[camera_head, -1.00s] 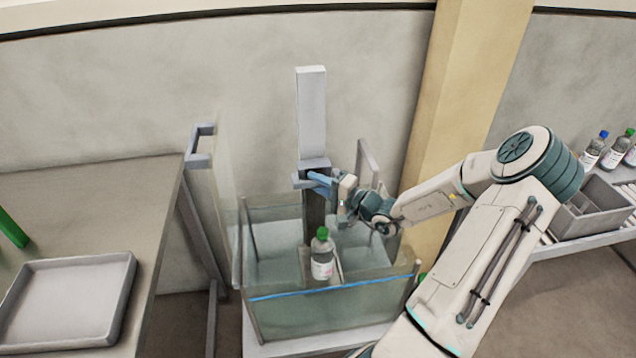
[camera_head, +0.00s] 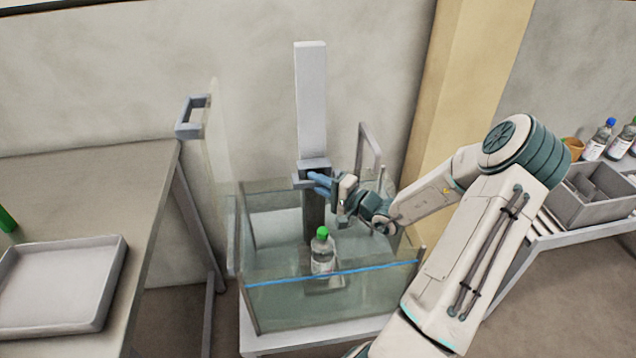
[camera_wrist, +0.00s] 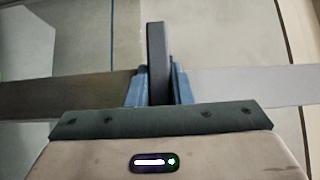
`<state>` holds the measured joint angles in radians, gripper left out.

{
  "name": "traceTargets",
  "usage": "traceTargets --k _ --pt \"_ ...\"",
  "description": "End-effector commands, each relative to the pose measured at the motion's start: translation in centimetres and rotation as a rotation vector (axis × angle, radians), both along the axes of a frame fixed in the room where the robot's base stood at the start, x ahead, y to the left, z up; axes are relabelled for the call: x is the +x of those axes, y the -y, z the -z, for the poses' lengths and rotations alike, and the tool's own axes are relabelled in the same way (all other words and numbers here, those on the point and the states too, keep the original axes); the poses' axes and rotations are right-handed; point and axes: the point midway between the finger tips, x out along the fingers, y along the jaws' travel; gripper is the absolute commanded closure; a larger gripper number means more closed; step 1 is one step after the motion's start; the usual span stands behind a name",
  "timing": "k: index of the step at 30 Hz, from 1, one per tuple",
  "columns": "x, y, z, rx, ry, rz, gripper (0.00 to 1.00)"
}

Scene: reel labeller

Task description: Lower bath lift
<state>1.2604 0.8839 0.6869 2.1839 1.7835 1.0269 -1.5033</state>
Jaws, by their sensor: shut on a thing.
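The bath (camera_head: 262,316) is a clear-walled tank with a blue line along its front. The lift is a tall grey column (camera_head: 311,95) at its back with a sliding carriage (camera_head: 313,167) and a dark stem going down into the tank. A green-capped bottle (camera_head: 322,250) stands upright on the lift's small platform (camera_head: 324,286) inside the tank, its lower part behind the front wall. My gripper (camera_head: 322,182) is shut on the lift's handle at the carriage. In the wrist view the handle (camera_wrist: 156,60) is a dark upright bar between my blue fingers (camera_wrist: 158,84).
A clear panel with a grey handle (camera_head: 190,117) stands left of the bath. A table with a shallow grey tray (camera_head: 112,290) is at the left. A shelf at the right holds a grey divided bin (camera_head: 590,212) and capped bottles (camera_head: 598,140). A grey frame (camera_head: 371,140) rises at the tank's back right.

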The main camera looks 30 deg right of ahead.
Motion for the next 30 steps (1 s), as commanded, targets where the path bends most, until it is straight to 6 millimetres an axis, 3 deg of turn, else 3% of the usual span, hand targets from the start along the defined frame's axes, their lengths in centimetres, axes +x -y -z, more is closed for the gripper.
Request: traceTargets --k 4,5,7,19,27,30 --pt "0.0 0.0 0.0 0.0 -0.001 0.001 1.0" --pt "0.0 0.0 0.0 0.0 -0.001 0.001 0.75" --pt "0.0 0.0 0.0 0.0 -0.001 0.001 0.58" --pt "0.0 0.0 -0.6 -0.003 0.001 0.0 0.58" --pt "0.0 0.1 -4.2 -0.007 0.005 0.0 0.58" --pt "-1.4 1.6 -5.4 -0.006 0.003 0.006 0.58"
